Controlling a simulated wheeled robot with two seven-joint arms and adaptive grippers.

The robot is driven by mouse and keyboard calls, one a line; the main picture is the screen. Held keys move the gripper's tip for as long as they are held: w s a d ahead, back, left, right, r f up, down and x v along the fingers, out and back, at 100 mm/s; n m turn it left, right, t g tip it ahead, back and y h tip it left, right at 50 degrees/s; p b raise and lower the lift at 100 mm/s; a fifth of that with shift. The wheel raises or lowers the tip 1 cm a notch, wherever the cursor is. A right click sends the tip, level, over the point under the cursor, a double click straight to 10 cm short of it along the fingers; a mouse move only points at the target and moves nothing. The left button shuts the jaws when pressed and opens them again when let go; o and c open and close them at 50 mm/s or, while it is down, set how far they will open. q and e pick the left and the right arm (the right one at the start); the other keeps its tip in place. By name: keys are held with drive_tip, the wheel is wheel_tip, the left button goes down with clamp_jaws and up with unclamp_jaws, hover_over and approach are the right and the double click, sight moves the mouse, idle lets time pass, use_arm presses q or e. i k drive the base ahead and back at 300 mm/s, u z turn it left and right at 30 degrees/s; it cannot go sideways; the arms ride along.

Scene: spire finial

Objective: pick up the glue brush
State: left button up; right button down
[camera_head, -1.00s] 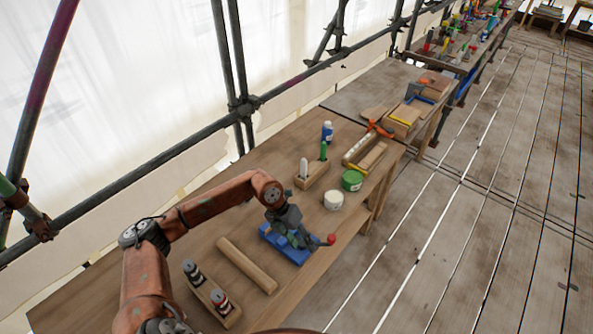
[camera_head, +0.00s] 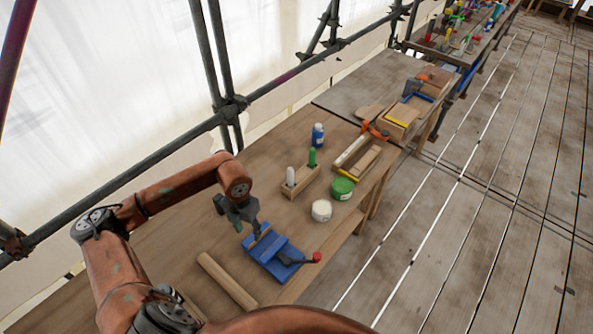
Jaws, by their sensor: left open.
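I cannot make out the glue brush for certain. A small wooden holder (camera_head: 301,185) on the workbench (camera_head: 180,232) carries an upright white piece (camera_head: 291,177) and an upright green piece (camera_head: 312,157); either could be a brush handle, too small to tell. My left gripper (camera_head: 256,234) is open and points down at the back left edge of a blue vise (camera_head: 275,255). It looks empty and is well short of the wooden holder. Whether it touches the vise is unclear. My right gripper is not in view.
A white tub (camera_head: 321,210), a green tub (camera_head: 342,188) and a blue bottle (camera_head: 318,135) stand around the holder. A wooden tray (camera_head: 362,159) lies beyond, with orange-handled pliers (camera_head: 374,130) at its far end. A wooden roller (camera_head: 227,280) lies nearer. Scaffold poles (camera_head: 150,164) run behind.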

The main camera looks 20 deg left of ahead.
sight(290, 172)
drive_tip(key=i, duration=1)
